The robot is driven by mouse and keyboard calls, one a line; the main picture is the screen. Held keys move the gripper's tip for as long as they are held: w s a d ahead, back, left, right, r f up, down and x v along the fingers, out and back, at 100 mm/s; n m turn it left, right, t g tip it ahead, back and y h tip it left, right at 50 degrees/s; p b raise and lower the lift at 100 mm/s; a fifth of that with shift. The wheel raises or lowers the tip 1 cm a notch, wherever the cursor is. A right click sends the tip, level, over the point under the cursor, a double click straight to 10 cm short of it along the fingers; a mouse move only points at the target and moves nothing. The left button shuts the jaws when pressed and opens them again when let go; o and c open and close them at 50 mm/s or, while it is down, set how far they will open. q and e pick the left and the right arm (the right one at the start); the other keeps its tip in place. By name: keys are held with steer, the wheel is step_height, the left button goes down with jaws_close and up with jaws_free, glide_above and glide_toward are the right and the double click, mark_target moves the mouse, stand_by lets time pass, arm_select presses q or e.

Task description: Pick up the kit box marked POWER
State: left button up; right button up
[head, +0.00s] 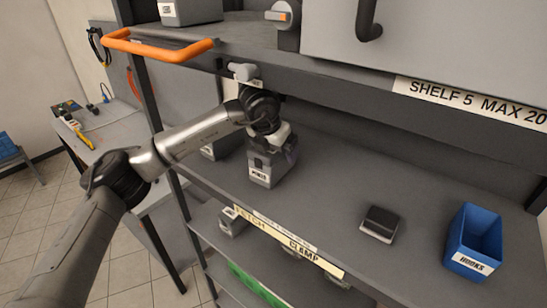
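A grey kit box (264,173) stands on the middle shelf board. Its white front label is small and appears to read POWER. My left arm reaches in from the left, and my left gripper (270,147) points down at the top of this box. The gripper and wrist cover part of the box's upper side. The fingertips are too small and covered to show whether they are open or closed on it. My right gripper is not in view.
Another grey box (222,146) stands behind my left forearm. A small dark-topped block (380,223) and a blue bin marked HOOKS (473,243) stand to the right, with bare shelf between. The upper shelf edge (430,92) hangs overhead. An orange handle (158,46) juts out at upper left.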

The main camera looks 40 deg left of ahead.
arm_select(q)
steer(key=shift+c, duration=0.5)
steer(key=c, duration=1)
steer(key=shift+c, duration=0.6)
